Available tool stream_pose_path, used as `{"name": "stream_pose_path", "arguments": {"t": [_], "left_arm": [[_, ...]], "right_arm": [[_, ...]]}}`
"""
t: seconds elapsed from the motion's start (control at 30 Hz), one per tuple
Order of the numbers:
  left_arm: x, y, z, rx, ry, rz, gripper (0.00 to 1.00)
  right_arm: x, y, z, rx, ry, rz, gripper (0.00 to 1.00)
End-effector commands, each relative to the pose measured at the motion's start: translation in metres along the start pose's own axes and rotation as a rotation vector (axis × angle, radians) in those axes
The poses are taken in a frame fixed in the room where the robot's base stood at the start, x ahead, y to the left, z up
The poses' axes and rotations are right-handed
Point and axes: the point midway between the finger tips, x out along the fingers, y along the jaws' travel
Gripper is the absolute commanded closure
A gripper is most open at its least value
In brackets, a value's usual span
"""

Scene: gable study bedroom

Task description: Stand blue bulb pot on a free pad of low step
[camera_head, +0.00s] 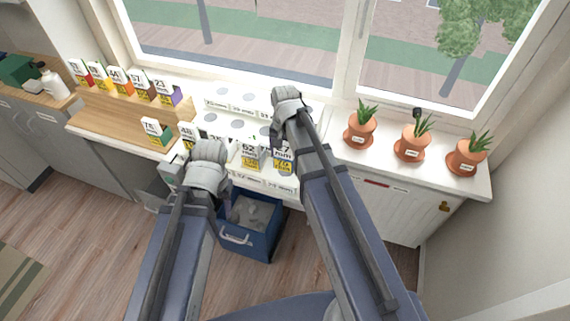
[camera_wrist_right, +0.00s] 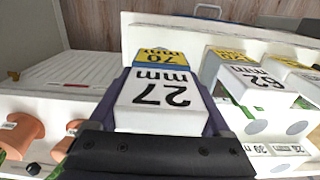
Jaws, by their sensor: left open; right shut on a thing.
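The bulb pot marked 27 mm (camera_head: 283,157) is a white box with a yellow band and some blue at its base. My right gripper (camera_wrist_right: 165,85) is shut on this pot, a finger on each side; it also shows in the wrist view (camera_wrist_right: 155,93). The pot is over the front, low step (camera_head: 262,183) of the white stepped stand, right of the 62 mm pot (camera_head: 251,153). I cannot tell whether its base touches the step. My left gripper (camera_head: 190,172) is open at the stand's left end, its fingertips mostly hidden by the hand.
Several marked pots (camera_head: 115,80) stand along the wooden counter, and a 78 mm pot (camera_head: 155,131) at its front. Upper steps show bare round grey pads (camera_head: 237,125). Three potted plants (camera_head: 411,142) stand right on the white sill.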

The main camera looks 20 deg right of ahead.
Motion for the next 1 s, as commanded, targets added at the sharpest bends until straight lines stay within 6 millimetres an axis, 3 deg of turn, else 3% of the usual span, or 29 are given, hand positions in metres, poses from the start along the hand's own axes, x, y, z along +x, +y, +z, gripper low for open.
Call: {"name": "stream_pose_path", "arguments": {"t": [0.37, 0.8, 0.83, 1.0], "left_arm": [[0.037, 0.004, -0.002, -0.001, 0.0, 0.0, 0.5], [0.04, 0.004, -0.002, -0.001, 0.0, 0.0, 0.5], [0.04, 0.004, -0.002, -0.001, 0.0, 0.0, 0.5], [0.039, 0.004, -0.002, -0.001, 0.0, 0.0, 0.5]], "right_arm": [[0.037, 0.0, 0.0, 0.0, 0.0, 0.0, 1.0], [0.041, 0.0, 0.0, 0.0, 0.0, 0.0, 1.0], [0.04, 0.0, 0.0, 0.0, 0.0, 0.0, 0.17], [0.039, 0.0, 0.0, 0.0, 0.0, 0.0, 0.0]]}}
